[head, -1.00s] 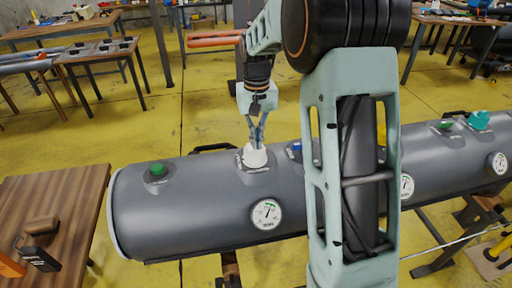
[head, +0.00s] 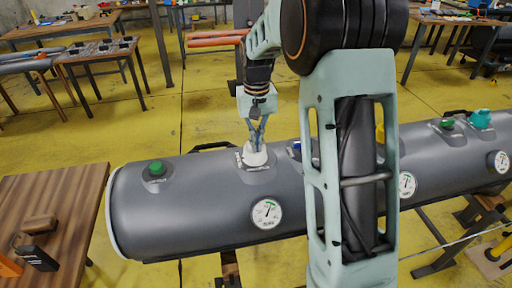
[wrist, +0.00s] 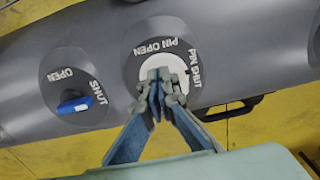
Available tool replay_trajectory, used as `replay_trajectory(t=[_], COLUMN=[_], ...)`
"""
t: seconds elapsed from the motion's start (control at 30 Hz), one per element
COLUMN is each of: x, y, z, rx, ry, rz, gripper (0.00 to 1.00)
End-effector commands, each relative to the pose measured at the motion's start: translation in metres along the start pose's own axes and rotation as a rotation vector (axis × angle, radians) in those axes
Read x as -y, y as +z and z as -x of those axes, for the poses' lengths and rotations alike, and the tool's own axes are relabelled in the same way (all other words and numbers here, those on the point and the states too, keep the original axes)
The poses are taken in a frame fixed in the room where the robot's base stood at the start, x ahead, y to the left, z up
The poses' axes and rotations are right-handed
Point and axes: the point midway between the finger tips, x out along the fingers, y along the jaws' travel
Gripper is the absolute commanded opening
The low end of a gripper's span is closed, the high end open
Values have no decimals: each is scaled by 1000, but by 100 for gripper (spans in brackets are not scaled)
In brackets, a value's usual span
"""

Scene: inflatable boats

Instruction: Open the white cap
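The white cap (head: 255,156) stands on top of the grey boat tube, left of my arm in the head view. In the wrist view the white cap (wrist: 178,64) sits in a round dark plate marked "PIN OPEN" and "PIN SHUT". My gripper (head: 257,143) points down at the cap, its fingers over it. In the wrist view the fingertips of my gripper (wrist: 161,77) are close together at the cap's middle and look closed on its raised part. The fingers hide part of the cap.
A blue valve handle (wrist: 75,105) with "OPEN" and "SHUT" marks is beside the cap. A green knob (head: 156,168) and a gauge (head: 267,213) are on the same tube. A wooden table (head: 75,190) stands at the left.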

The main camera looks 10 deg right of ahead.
Motion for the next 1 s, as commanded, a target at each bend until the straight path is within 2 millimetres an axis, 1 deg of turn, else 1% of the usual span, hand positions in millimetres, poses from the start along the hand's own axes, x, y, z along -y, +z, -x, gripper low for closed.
replay_trajectory(t=[0.1,0.33,0.77,1.0], x=[0,0,0,0], y=[0,0,-9,-15], z=[-8,-17,-20,-14], rx=[1,2,4,3], ry=[0,0,0,0], rz=[0,0,0,0], gripper=[0,0,0,0])
